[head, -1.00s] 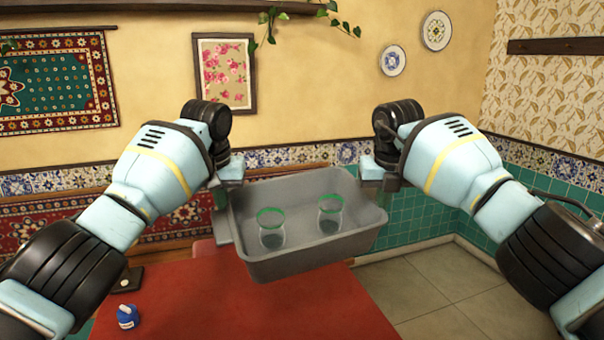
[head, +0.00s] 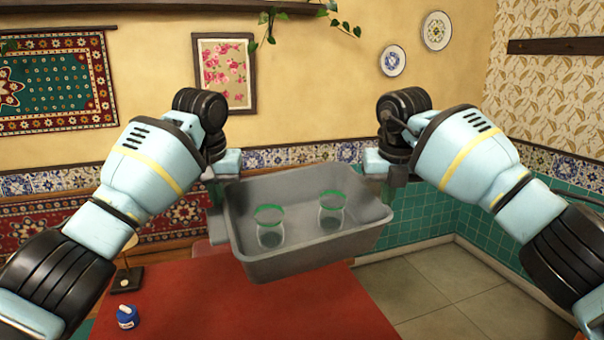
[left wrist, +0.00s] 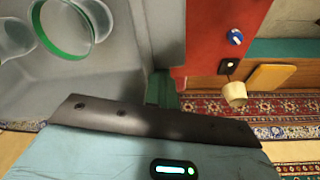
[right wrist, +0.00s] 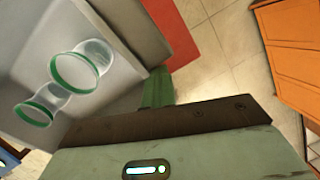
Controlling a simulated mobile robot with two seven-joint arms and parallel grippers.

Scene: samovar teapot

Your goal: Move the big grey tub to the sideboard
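The big grey tub (head: 310,256) is held up in the air between my two grippers, over the far part of the red table. Two clear glasses with green rims, a left one (head: 270,228) and a right one (head: 332,212), stand inside it. My left gripper (head: 217,193) is at the tub's left end and seems shut on its wall; the left wrist view shows the tub (left wrist: 95,85) against a green finger. My right gripper (head: 377,178) is likewise at the right end, with the tub (right wrist: 120,25) beside its finger. The inner fingertips are mostly hidden. The sideboard cannot be made out for certain.
Tiled floor (head: 440,285) lies open to the right. An orange wooden cabinet (right wrist: 290,45) shows in the right wrist view.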

